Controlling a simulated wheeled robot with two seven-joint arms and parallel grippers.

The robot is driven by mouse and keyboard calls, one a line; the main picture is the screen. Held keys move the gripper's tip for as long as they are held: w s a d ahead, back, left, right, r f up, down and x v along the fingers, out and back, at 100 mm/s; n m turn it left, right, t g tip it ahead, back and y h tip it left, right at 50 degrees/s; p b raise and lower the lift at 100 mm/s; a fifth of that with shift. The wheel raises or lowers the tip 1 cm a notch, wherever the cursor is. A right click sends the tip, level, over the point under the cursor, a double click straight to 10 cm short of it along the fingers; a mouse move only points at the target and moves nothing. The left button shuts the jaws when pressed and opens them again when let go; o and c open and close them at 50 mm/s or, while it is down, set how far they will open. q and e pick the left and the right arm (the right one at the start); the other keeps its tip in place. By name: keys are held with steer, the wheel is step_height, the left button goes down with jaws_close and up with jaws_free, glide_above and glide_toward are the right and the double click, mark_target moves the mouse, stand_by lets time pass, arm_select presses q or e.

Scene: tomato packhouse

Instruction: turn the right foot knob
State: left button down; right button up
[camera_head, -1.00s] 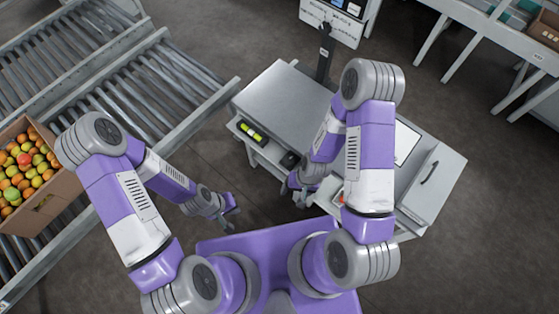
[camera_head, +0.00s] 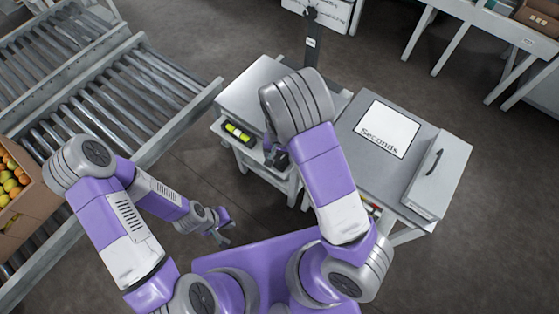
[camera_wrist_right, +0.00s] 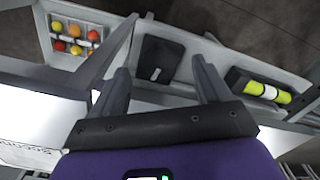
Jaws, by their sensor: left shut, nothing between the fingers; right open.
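I cannot make out the right foot knob in either view. The grey bench scale (camera_head: 252,84) stands on a stand, with a yellow-green spirit level (camera_head: 238,133) on a ledge below its front edge. The level also shows in the right wrist view (camera_wrist_right: 265,92). My right gripper (camera_head: 277,155) is just right of the level in the head view, partly hidden by my right arm. In the right wrist view my right gripper (camera_wrist_right: 160,66) is open, its fingers apart and a flat black object (camera_wrist_right: 158,58) beyond them. My left gripper (camera_head: 220,233) is shut and empty, low over the floor.
A cabinet marked "Seconds" (camera_head: 428,190) stands to the right. A roller conveyor (camera_head: 125,105) with a carton of tomatoes (camera_head: 40,203) is on the left. Floor is clear between conveyor and stand.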

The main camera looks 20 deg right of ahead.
mark_target(280, 161)
step_height(280, 161, down, 4)
steer(key=shift+r+b, duration=0.2)
steer(key=shift+b, duration=0.35)
steer(key=c, duration=1)
steer(key=shift+n, duration=0.7)
steer(key=shift+c, duration=0.2)
steer(key=o, duration=1)
steer(key=shift+o, duration=0.2)
steer(key=shift+r+p, duration=0.1)
steer(key=shift+p, duration=0.2)
step_height(280, 161, up, 8)
steer(key=p, duration=0.3)
steer(key=shift+f, duration=0.2)
